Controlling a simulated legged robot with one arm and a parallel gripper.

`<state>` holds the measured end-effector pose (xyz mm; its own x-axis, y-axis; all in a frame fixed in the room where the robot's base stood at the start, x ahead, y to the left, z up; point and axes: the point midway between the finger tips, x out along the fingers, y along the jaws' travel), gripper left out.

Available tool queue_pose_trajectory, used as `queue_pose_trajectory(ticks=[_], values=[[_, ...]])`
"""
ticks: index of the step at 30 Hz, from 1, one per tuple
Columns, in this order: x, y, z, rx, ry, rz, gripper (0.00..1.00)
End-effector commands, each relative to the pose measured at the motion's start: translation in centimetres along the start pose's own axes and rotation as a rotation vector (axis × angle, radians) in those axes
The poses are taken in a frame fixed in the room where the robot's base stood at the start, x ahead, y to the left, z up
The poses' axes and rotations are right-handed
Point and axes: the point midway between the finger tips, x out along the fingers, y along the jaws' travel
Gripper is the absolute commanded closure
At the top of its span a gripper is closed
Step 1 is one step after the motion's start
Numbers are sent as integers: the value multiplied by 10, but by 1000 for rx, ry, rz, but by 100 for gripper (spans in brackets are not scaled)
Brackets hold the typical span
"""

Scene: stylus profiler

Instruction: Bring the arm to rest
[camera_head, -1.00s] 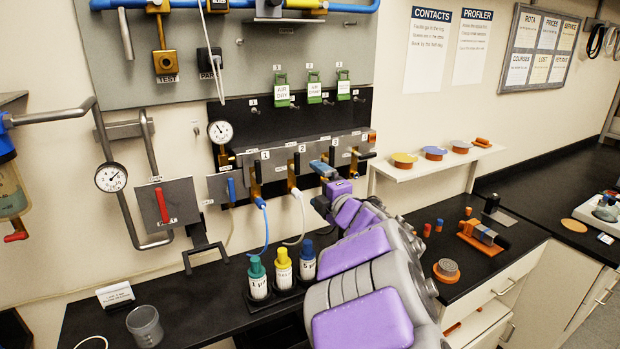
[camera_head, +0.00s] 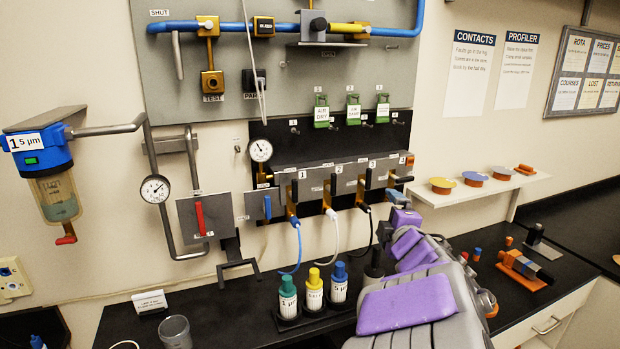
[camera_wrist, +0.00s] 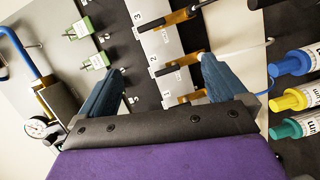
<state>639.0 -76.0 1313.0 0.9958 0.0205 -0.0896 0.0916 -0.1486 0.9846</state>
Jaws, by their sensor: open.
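My arm, grey with purple pads, reaches up from the lower right of the head view. My gripper (camera_head: 398,184) is at its far end, in front of the right end of the valve manifold near valve 4. In the wrist view my gripper (camera_wrist: 160,82) shows two dark blue fingers spread apart, with nothing held between them. Beyond the fingers is the grey manifold (camera_head: 325,180) with numbered brass valves and black handles. Whether a finger touches a valve cannot be told.
Three capped bottles, green (camera_head: 288,295), yellow (camera_head: 313,290) and blue (camera_head: 339,284), stand on the black bench. A clear beaker (camera_head: 175,332) is at left. Hoses hang from the valves. A white shelf (camera_head: 480,191) and an orange-grey device (camera_head: 524,267) are at right.

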Motion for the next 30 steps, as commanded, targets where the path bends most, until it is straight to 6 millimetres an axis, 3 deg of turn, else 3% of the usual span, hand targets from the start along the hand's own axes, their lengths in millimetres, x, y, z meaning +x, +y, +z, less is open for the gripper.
queue_pose_trajectory(ticks=[2, 7, 11, 14, 19, 24, 30], values=[[-20, 1, 22, 104, -129, -30, 1], [-72, -25, 62, 347, -396, -131, 1], [-121, -58, 75, 540, -580, -233, 1], [-163, -92, 74, 683, -713, -333, 1], [-243, -151, 50, 897, -925, -545, 1], [-333, -200, 6, 1039, -1121, -800, 1], [-417, -227, -37, 1085, -1286, -1047, 1]])
